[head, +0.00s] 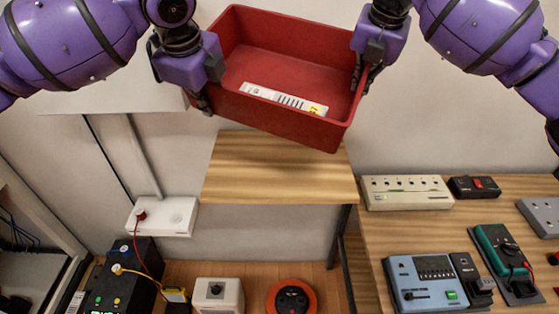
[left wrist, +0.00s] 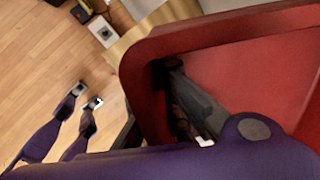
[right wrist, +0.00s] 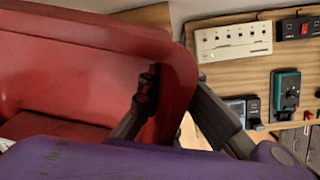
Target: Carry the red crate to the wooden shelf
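The red crate (head: 300,125) is up in the air at the top of the head view, above and in front of the wooden shelf (head: 280,180). It looks slightly tilted, its right end lower in the picture. A white strip-shaped device (head: 285,99) lies inside. My left gripper (head: 207,98) grips the crate's left wall, and my right gripper (head: 364,80) grips its right wall. In the right wrist view, the fingers (right wrist: 178,105) straddle the wall. In the left wrist view, one finger lies inside the crate (left wrist: 215,35). The visible shelf top is bare.
A wooden bench right of the shelf holds a beige switch box (head: 407,192), a red-switch box (head: 474,187), a blue instrument (head: 425,283) and a green meter (head: 505,262).

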